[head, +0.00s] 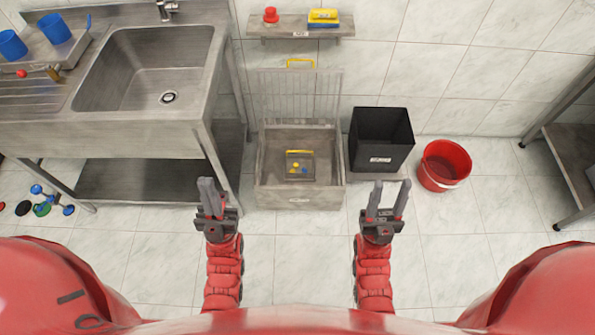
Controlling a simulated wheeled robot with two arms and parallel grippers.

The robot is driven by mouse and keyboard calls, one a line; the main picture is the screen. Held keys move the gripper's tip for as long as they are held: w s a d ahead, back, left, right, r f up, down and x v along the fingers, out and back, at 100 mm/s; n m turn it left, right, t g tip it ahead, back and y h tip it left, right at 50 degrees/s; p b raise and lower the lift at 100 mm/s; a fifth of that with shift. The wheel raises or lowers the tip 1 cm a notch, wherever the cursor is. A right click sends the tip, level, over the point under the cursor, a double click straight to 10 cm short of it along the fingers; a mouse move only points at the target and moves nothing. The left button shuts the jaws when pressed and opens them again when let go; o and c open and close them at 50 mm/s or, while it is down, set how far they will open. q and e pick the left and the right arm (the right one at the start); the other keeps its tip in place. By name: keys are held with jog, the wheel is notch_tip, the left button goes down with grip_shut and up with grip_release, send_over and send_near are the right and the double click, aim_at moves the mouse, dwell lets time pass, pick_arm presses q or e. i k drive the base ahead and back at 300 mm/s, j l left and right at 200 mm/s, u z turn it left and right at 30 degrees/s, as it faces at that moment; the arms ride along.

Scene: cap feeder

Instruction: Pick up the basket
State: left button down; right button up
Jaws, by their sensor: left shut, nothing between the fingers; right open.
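A small grey basket (290,168) with a yellow handle (299,152) sits inside an open grey box (266,170) on the floor at the middle. Small yellow and blue pieces show in the basket. The box has a ribbed lid (297,92) raised against the wall, with another yellow handle on its top edge. My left gripper (207,184) is shut and empty, to the left of the box. My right gripper (391,186) is open and empty, to the right of the box and in front of a black bin. Both grippers are apart from the basket.
The black bin (380,150) and a red bucket (444,166) stand right of the box. A steel sink unit (120,140) stands left. A wall shelf (300,26) hangs above the box. A metal table (570,170) is at far right. Floor in front is clear.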

aim_at(307, 162)
jog(key=u, duration=0.3)
jog(key=i+l+u, duration=0.15)
jog(key=u, duration=0.2)
jog(key=i+l+u, duration=0.1)
jog(key=u, duration=0.25)
jog(key=l+u, duration=0.35)
jog(key=i+l+u, duration=0.1)
jog(key=l, duration=0.4)
jog(key=i+l+u, duration=0.1)
jog(key=l, duration=0.4)
jog(key=i+l+u, duration=0.1)
jog(key=l, duration=0.4)
jog(key=i, duration=0.05)
